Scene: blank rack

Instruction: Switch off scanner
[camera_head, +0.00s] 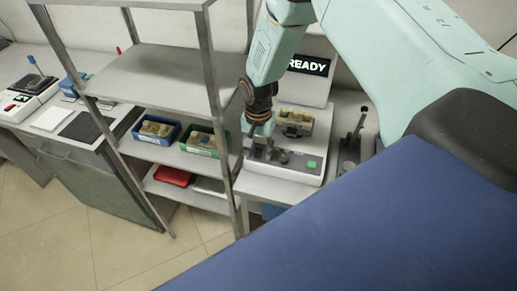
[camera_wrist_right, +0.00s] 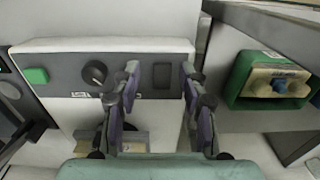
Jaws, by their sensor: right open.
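The scanner (camera_head: 300,171) is a white box with a grey control panel, on a bench at the right in the head view. A sign (camera_head: 308,66) behind it reads READY. In the wrist view the scanner panel (camera_wrist_right: 62,86) carries a green button (camera_wrist_right: 36,75), a black round knob (camera_wrist_right: 96,72) and a dark rectangular switch (camera_wrist_right: 162,76). My right gripper (camera_wrist_right: 160,78) is open and empty, its fingertips on either side of the switch in the picture. I cannot tell whether it touches the panel. In the head view it (camera_head: 263,135) reaches down over the scanner. My left gripper is out of view.
A metal rack (camera_head: 150,72) stands left of the scanner, its post close to my right arm. It holds a blue bin (camera_head: 157,130), a green bin (camera_head: 204,140) and a red tray (camera_head: 174,176). A lever device (camera_head: 353,137) stands right of the scanner.

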